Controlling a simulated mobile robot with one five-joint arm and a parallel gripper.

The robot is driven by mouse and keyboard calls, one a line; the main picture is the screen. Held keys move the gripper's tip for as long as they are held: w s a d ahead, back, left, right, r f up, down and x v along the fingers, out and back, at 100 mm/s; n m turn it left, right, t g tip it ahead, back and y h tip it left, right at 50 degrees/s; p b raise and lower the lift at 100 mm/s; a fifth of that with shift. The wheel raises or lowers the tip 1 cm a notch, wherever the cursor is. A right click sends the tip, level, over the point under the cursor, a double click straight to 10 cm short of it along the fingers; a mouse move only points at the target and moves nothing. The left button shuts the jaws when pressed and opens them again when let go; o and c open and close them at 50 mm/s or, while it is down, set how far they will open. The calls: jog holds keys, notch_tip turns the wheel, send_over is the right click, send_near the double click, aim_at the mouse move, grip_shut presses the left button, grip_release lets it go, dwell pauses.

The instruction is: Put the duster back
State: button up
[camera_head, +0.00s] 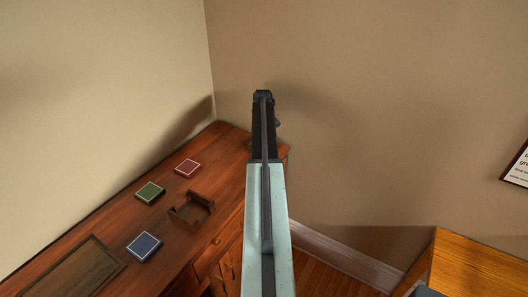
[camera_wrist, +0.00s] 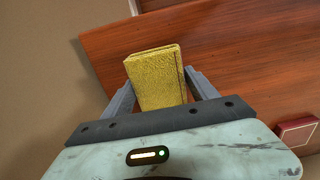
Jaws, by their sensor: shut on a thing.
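The duster (camera_wrist: 157,78) is a yellow, rough-textured folded piece in the wrist view. My gripper (camera_head: 264,97) is shut on it, with one grey finger on each side. In the head view my arm reaches up the middle toward the far end of the desk, and the duster is hidden behind it. In the wrist view the duster is seen against the reddish wooden desk (camera_wrist: 235,50); I cannot tell its height above it. A small open wooden tray (camera_head: 191,210) sits on the desk, left of my arm.
A red tile (camera_head: 187,168), a green tile (camera_head: 150,192) and a blue tile (camera_head: 144,246) lie around the tray. A dark panel (camera_head: 66,270) is at the desk's near left. Walls close off the far side. Another wooden surface (camera_head: 475,270) stands at the lower right.

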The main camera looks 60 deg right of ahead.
jog(key=shift+f, duration=0.3)
jog(key=o, duration=1.2)
jog(key=shift+r, duration=0.1)
notch_tip(320, 180, up, 12)
jog(key=p, duration=1.2)
jog(key=shift+r, duration=0.15)
